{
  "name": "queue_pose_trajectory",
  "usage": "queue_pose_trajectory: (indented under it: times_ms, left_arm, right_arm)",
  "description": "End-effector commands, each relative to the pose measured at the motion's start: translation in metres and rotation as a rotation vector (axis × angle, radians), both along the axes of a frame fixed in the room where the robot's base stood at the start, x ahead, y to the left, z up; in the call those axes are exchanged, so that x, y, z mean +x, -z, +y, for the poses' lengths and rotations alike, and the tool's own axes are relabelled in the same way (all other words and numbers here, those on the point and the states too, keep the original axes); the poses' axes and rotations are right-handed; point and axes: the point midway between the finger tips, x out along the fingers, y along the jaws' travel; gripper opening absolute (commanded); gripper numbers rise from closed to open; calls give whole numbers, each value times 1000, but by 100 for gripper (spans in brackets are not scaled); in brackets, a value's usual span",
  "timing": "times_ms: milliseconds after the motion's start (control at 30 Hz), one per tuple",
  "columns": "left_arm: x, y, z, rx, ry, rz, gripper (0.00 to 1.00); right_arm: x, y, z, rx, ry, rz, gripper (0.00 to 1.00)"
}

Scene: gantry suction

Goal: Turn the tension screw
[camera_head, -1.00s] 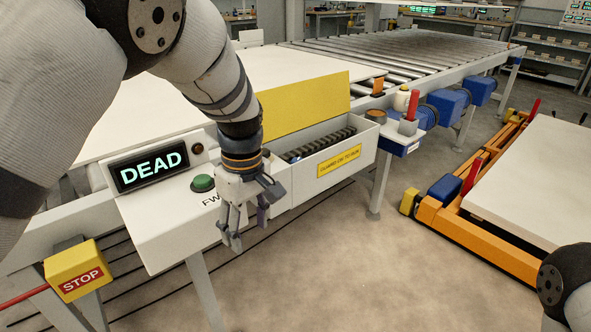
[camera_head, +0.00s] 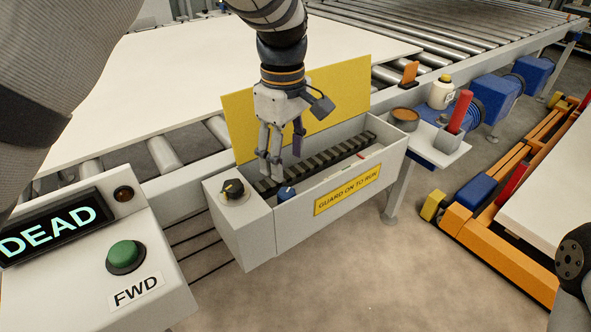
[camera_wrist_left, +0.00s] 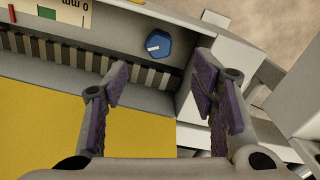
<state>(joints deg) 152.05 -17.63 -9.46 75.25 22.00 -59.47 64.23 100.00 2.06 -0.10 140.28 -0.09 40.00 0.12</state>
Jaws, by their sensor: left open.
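A blue knob (camera_head: 287,193) with a white mark, which looks like the tension screw, sits at the near left end of the open grey trough (camera_head: 345,190). It also shows in the left wrist view (camera_wrist_left: 158,43), beside a dark toothed belt (camera_wrist_left: 150,76). My left gripper (camera_head: 284,166) is open, points down and is empty. It is over the left end of the trough, just behind the knob. In the left wrist view its two fingers (camera_wrist_left: 160,78) stand apart, with the knob beyond the gap and not between them. My right gripper is out of view.
A yellow guard panel (camera_head: 315,105) stands raised behind the trough. A black selector knob (camera_head: 233,190) is on the box at left. The FWD button (camera_head: 125,256) and DEAD display (camera_head: 48,232) are nearer. A millimetre scale (camera_wrist_left: 55,12) lies top left in the wrist view.

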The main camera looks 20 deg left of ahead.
Motion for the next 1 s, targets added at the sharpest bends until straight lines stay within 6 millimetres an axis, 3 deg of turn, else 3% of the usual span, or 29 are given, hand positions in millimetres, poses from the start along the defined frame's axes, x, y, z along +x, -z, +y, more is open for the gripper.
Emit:
queue_pose_trajectory:
  times_ms: [100,300,667,733,900,1000]
  left_arm:
    - [-1,35,0,0,-1,8,52]
    - [0,74,0,0,0,4,52]
    - [0,85,0,0,-1,0,52]
    - [0,85,0,0,-1,0,43]
    - [0,85,0,0,-1,0,5]
    - [0,85,0,0,-1,0,4]
  right_arm:
    - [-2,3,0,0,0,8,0]
    - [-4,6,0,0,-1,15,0]
    - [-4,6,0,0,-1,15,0]
    - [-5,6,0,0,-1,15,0]
    - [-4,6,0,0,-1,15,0]
    - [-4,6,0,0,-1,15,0]
